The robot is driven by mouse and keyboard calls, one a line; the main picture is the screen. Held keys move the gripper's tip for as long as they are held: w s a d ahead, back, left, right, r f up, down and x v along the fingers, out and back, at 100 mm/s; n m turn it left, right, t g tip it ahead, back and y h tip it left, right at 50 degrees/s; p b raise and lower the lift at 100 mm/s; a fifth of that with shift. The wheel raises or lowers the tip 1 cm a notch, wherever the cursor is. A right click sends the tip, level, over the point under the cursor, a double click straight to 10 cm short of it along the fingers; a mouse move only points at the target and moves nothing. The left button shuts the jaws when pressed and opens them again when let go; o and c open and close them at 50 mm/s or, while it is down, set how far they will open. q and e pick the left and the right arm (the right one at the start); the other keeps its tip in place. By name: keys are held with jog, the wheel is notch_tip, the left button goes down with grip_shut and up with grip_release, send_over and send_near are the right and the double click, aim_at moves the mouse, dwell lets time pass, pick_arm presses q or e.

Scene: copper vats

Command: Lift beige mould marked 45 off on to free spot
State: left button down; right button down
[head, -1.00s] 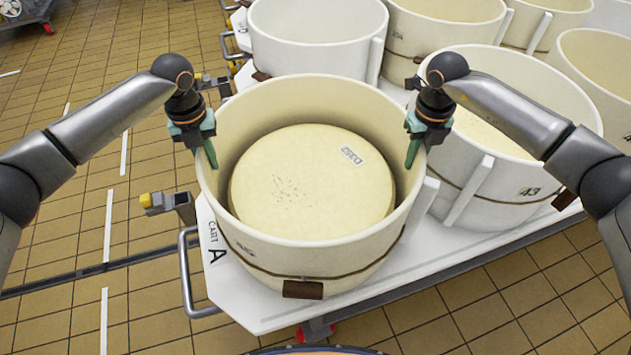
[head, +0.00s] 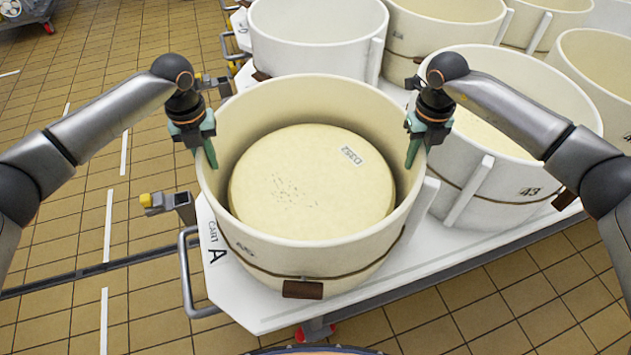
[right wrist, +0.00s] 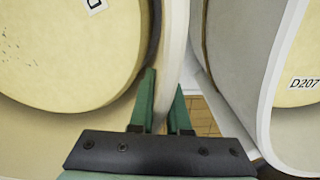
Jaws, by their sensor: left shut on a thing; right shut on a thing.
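The beige mould (head: 330,262) stands upright at the near end of the white cart. Its side marking is small and slanted, and I cannot read it surely. My left gripper (head: 210,152) is shut on the mould's left rim. My right gripper (head: 413,152) is shut on its right rim. In the right wrist view, the green fingers (right wrist: 165,112) straddle the mould's wall (right wrist: 172,50), with the cheese on the left. The mould's underside is hidden, so I cannot tell whether it touches the cart.
The white cart A (head: 265,318) has a metal handle (head: 186,275) at its left end. A mould marked 43 (head: 500,185) stands close on the right, and a white mould (head: 318,45) stands behind. More moulds fill the back. Tiled floor (head: 90,190) lies open at left.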

dwell(0.3)
